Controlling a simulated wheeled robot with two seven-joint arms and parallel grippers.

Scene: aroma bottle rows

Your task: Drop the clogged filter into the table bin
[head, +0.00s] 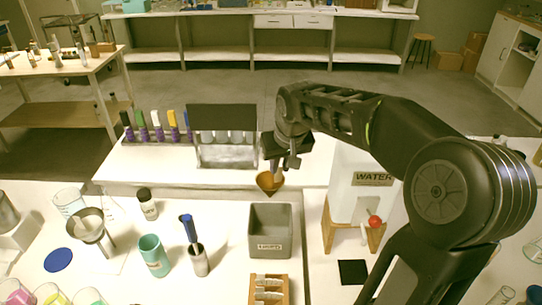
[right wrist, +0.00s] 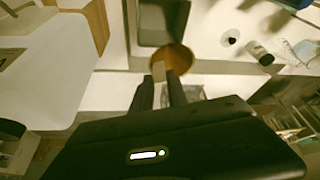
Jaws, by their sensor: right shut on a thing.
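The clogged filter is an orange-brown paper cone (head: 269,183), held point down in my right gripper (head: 283,163). The right gripper is shut on its rim. The table bin (head: 270,247) is an open grey box with a label on its front, and its inside looks empty. In the head view the filter hangs above and just behind the bin's far edge. My left gripper is not in view.
A water tank (head: 352,190) on a wooden stand is right of the bin. A funnel (head: 88,226), a teal cup (head: 154,256) and a brush holder (head: 199,262) stand to the left. A wooden rack (head: 257,291) is in front; a dark panel (head: 222,118) stands behind.

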